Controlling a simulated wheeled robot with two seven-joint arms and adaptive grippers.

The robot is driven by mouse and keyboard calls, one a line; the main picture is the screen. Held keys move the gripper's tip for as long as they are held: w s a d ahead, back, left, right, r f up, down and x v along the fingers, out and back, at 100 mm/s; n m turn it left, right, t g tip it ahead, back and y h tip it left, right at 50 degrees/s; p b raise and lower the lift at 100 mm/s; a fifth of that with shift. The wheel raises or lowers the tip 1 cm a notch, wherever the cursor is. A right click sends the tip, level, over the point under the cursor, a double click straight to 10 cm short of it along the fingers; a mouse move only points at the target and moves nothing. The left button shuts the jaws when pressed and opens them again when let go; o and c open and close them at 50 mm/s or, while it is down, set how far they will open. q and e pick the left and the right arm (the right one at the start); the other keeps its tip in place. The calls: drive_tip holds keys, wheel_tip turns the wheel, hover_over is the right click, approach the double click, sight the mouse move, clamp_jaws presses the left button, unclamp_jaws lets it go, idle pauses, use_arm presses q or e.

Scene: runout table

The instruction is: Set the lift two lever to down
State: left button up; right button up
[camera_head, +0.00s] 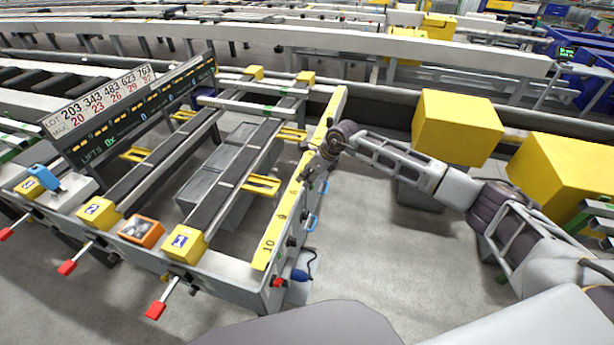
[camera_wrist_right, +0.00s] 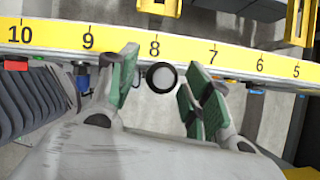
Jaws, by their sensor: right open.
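The lift two lever is the middle of three levers on the near-left side of the table; its red handle (camera_head: 67,267) sticks out below the yellow block marked 2 (camera_head: 93,210). Its rod slants outward and down toward the lower left. My right gripper (camera_head: 312,174) is at the table's right-hand edge by the yellow number scale (camera_head: 270,238), far from this lever. In the wrist view its green-padded fingers (camera_wrist_right: 158,88) are open, on either side of a round black-ringed knob (camera_wrist_right: 161,77) near mark 8; contact cannot be told. My left gripper is not in view.
Similar red levers stand on either side, one (camera_head: 155,309) by block 1 and one (camera_head: 7,234) by block 3. An orange box (camera_head: 141,231) sits between blocks 1 and 2. Yellow boxes (camera_head: 457,126) stand at the right. Grey floor is open right of the table.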

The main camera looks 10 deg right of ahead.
drive_tip(key=v, duration=1)
drive_tip(key=shift+s+r, duration=0.25)
drive_tip(key=shift+r, duration=0.05)
drive_tip(key=shift+d, duration=0.1)
